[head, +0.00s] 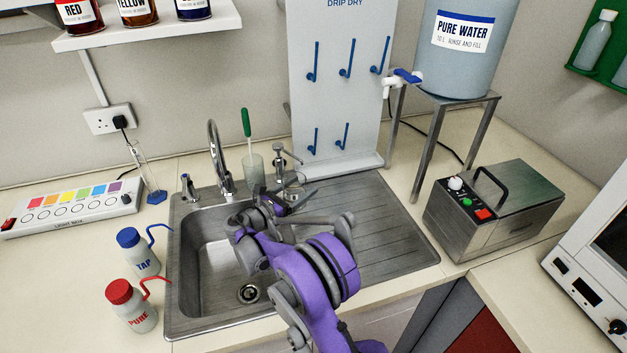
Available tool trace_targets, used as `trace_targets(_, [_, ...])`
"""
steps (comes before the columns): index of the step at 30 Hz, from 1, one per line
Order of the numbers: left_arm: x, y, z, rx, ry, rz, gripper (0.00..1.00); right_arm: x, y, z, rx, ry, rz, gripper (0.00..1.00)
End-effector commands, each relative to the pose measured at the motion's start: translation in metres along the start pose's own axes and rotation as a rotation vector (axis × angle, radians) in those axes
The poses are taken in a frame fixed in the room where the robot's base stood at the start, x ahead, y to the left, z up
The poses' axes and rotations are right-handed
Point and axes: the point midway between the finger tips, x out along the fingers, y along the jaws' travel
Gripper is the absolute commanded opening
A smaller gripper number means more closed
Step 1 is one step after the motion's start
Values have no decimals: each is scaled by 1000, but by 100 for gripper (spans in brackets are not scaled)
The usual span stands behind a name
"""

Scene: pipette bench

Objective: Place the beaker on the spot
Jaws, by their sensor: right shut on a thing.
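My right gripper (284,203) is over the back part of the steel sink, near the tap and the soap pump, with its purple arm coming in from the bottom. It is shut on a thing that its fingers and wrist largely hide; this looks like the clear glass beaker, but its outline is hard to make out. I cannot pick out a marked spot. My left gripper is not in view.
The sink (178,270) has a curved tap (215,150) and a ridged drainer on the right. A glass holder (253,168) with a green-handled brush (246,122) stands behind it. Two wash bottles (138,252) stand left; a metal heater box (495,210) stands right.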

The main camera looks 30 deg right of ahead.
Motion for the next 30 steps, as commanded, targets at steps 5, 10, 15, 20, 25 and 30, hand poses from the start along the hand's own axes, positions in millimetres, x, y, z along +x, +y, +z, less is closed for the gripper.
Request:
trace_targets(5, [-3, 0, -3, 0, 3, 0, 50, 17, 0, 0, 0, 0, 0, 27])
trace_targets(10, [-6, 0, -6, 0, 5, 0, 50, 32, 0, 0, 0, -1, -1, 27])
trace_targets(15, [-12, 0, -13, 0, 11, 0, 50, 64, 0, 2, 1, -1, -2, 27])
trace_targets(20, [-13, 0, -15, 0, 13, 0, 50, 61, 0, -15, 0, -1, 2, 27])
trace_targets(25, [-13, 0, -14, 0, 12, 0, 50, 61, 0, -16, 0, 0, 1, 27])
trace_targets(30, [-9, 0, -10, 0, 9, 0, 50, 61, -1, -20, -1, 0, 1, 27])
